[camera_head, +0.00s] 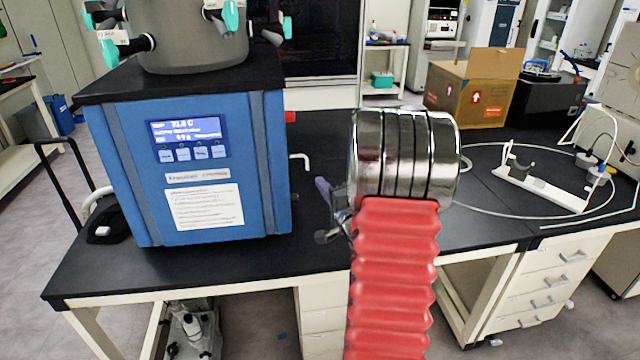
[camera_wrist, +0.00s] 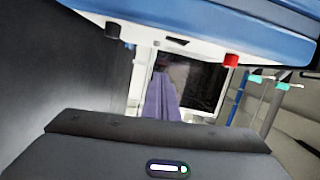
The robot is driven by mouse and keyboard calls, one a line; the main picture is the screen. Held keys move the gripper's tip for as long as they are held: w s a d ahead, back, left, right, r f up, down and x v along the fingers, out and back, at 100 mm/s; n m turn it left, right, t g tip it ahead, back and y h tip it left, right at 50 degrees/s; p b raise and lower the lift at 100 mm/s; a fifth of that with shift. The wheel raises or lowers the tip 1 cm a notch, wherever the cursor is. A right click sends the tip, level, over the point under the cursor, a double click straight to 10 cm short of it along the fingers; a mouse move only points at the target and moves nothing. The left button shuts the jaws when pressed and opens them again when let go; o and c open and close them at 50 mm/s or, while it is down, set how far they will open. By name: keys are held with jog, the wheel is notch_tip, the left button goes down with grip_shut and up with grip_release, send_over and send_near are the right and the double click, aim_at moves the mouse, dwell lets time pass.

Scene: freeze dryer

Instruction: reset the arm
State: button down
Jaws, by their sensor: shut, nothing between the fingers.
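My gripper (camera_wrist: 161,90) shows in the wrist view as two purple fingers. They are together, with nothing seen between them. In the head view only a small purple piece of my gripper (camera_head: 324,191) shows at the left of my chrome and red arm, which hides the rest. The arm reaches over the black bench, and the gripper is right of the blue freeze dryer (camera_head: 143,200), apart from it as far as I can tell. In the wrist view a blue body (camera_wrist: 215,22), likely the freeze dryer, spans the top at a tilt.
The black bench top (camera_head: 150,272) carries the freeze dryer and its valved chamber (camera_head: 195,40). A cardboard box (camera_head: 470,90) and a white stand (camera_head: 540,185) within looped tubing are at the right. A dark screen (camera_head: 320,40) stands behind. The front bench strip is clear.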

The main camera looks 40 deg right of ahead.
dwell(0.6)
jog(key=s+f+n+g, duration=0.2)
jog(key=s+f+g, duration=0.1)
jog(key=f, duration=0.1)
jog(key=s+a+f+n+g, duration=0.1)
jog(key=s+f+n+g, duration=0.1)
jog(key=s+f+g, duration=0.1)
jog(key=s+a+f+n+g, duration=0.1)
jog(key=s+f+n+g, duration=0.2)
jog(key=f, duration=0.2)
jog(key=shift+s+f+g+y, duration=0.1)
jog(key=shift+s+g+y, duration=0.2)
jog(key=shift+g, duration=0.1)
jog(key=s+a+r+n+y, duration=0.2)
jog(key=s+a+r+n, duration=0.2)
jog(key=a, duration=0.9)
jog(key=s+a+r+n+y, duration=0.2)
jog(key=s+a+r+n, duration=0.2)
jog(key=a+r, duration=0.4)
jog(key=s+a+r+n+g+y, duration=0.1)
jog(key=s+a+r+n, duration=0.3)
jog(key=a, duration=1.5)
notch_tip(320, 180, up, 2)
jog(key=shift+s+a+r+n+y, duration=0.25)
jog(key=shift+s+a+n+y, duration=0.15)
jog(key=shift+n, duration=0.7)
